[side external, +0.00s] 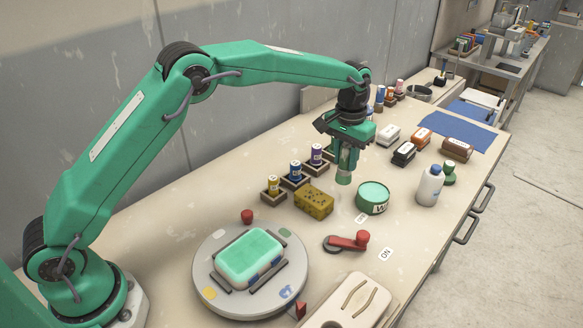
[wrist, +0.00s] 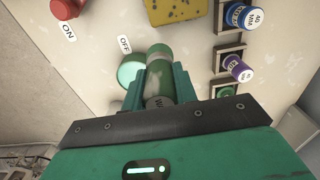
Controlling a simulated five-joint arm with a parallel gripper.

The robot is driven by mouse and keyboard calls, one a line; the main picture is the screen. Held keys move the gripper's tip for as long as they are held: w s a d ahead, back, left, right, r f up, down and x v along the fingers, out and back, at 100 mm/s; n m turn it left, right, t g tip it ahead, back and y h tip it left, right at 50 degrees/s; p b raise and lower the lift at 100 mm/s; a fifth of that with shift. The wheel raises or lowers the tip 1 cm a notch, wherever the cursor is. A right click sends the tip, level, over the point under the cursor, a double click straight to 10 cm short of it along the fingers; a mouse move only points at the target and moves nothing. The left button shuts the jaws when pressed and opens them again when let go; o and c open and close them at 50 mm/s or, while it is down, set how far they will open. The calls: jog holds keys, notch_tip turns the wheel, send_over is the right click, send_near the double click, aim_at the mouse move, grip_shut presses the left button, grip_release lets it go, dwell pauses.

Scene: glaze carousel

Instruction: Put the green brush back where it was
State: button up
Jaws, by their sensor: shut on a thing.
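The green brush (side external: 344,174), a short green cylinder with a paler middle, is held upright by my gripper (side external: 347,153). It hangs over the table just left of and behind the round green tin (side external: 372,197). In the wrist view the brush (wrist: 160,62) sticks out between the two green fingers of my gripper (wrist: 160,85), which are shut on it. Small dark square holders stand in a row to the left: yellow (side external: 273,184), blue (side external: 295,170) and purple (side external: 317,153) containers sit in them. Another holder (wrist: 224,90), beside the purple one, is partly hidden; its contents are unclear.
A yellow speckled sponge (side external: 314,202) lies near the row. A round turntable (side external: 207,273) bears a green-topped block. Bare table lies between the tin and the bottle.

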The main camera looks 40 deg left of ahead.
jog(key=shift+w+a+f, duration=0.6)
jog(key=shift+a+f, duration=0.15)
jog(key=shift+f, duration=0.5)
jog(key=shift+w+a+f, duration=0.65)
jog(key=shift+a+f, duration=0.1)
jog(key=shift+f, duration=0.5)
jog(key=shift+w+a+f, duration=0.6)
jog(key=shift+a+f, duration=0.15)
jog(key=shift+f, duration=0.5)
jog(key=shift+f, duration=0.15)
jog(key=o, duration=1)
jog(key=shift+c, duration=0.2)
notch_tip(320, 180, up, 12)
jog(key=shift+r, duration=0.2)
jog(key=shift+s, duration=0.1)
